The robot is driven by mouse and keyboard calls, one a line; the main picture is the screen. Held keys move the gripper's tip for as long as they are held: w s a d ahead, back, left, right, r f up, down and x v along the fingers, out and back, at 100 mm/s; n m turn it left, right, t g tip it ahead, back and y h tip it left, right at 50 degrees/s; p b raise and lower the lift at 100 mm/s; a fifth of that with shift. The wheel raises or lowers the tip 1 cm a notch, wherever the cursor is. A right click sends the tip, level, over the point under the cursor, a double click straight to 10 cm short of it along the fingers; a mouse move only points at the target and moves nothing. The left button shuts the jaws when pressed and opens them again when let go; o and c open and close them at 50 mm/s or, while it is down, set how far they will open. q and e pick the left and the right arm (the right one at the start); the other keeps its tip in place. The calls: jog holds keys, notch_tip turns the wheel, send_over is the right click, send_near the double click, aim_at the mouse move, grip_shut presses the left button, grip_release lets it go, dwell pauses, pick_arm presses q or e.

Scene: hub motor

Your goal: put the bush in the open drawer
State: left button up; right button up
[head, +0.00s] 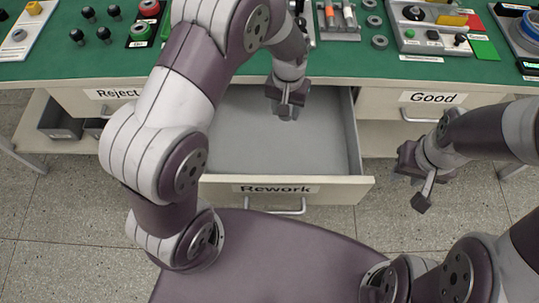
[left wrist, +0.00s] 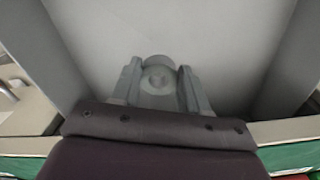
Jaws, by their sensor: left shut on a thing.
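The open drawer (head: 340,190) is labelled Rework and is pulled out below the green bench top. Its grey floor looks empty. My left gripper (head: 287,108) is over the drawer's interior, fingers pointing down. It is shut on the bush, a small grey round piece that shows between the fingertips in the left wrist view (left wrist: 158,76). In the head view the bush is hard to tell from the grey fingers. My right gripper (head: 413,182) is open and empty, to the right of the drawer, above the floor.
The drawers labelled Reject (head: 75,99) and Good (head: 465,100) flank the open drawer and are closed. The green bench (head: 222,68) carries several grey rings (head: 379,42), black knobbed parts (head: 104,34) and fixtures. A grey bin (head: 60,122) stands on the shelf below left.

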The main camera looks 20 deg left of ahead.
pick_arm(q)
send_over(263, 158)
notch_tip(263, 158, down, 5)
jog(key=shift+f+b, duration=0.15)
jog(key=shift+b, duration=0.25)
notch_tip(263, 158, down, 4)
jog(key=shift+s+b, duration=0.1)
jog(key=shift+b, duration=0.5)
jog(key=shift+f, duration=0.1)
jog(key=o, duration=1.2)
